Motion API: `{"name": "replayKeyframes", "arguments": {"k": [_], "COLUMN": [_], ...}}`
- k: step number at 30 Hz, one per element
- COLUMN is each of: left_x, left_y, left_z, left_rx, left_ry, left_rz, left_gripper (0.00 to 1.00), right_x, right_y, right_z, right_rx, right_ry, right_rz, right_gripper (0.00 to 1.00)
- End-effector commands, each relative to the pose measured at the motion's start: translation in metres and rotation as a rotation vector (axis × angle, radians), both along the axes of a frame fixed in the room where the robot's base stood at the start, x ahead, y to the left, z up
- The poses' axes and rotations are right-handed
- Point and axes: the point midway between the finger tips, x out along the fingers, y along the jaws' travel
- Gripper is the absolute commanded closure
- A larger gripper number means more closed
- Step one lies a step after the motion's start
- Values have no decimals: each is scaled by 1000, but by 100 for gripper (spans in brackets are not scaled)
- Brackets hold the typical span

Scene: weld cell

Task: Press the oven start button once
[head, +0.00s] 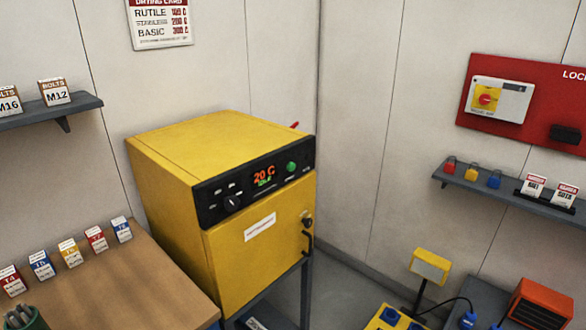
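A yellow oven (175,175) stands on a dark frame left of the middle in the head view, angled towards the right. Its black control panel (214,209) carries a display (264,175) reading 20 C, with small green text below. A round green button (291,166), which looks like the start button, sits right of the display. A dark knob (232,202) sits at the panel's left. The oven door (240,260) is closed. Neither of my grippers is in view.
A wooden bench (150,275) with several small labelled boxes is at the lower left. A shelf with bolt boxes (54,92) hangs above it. A red lockout board (540,95) and a shelf (500,188) are on the right wall. An orange unit (540,303) stands lower right.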

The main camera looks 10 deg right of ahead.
Motion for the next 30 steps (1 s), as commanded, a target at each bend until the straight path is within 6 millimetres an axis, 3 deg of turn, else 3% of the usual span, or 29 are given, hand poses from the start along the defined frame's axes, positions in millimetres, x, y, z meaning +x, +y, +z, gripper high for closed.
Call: {"name": "replayKeyframes", "arguments": {"k": [1,3,4,30], "left_x": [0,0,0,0], "left_y": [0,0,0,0], "left_z": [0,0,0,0], "left_rx": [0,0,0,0], "left_ry": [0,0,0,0], "left_rz": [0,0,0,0], "left_gripper": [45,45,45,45], "right_x": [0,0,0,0], "right_y": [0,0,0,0], "right_z": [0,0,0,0], "right_rx": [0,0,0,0], "right_ry": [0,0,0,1], "right_rz": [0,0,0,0], "right_gripper": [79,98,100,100]}}
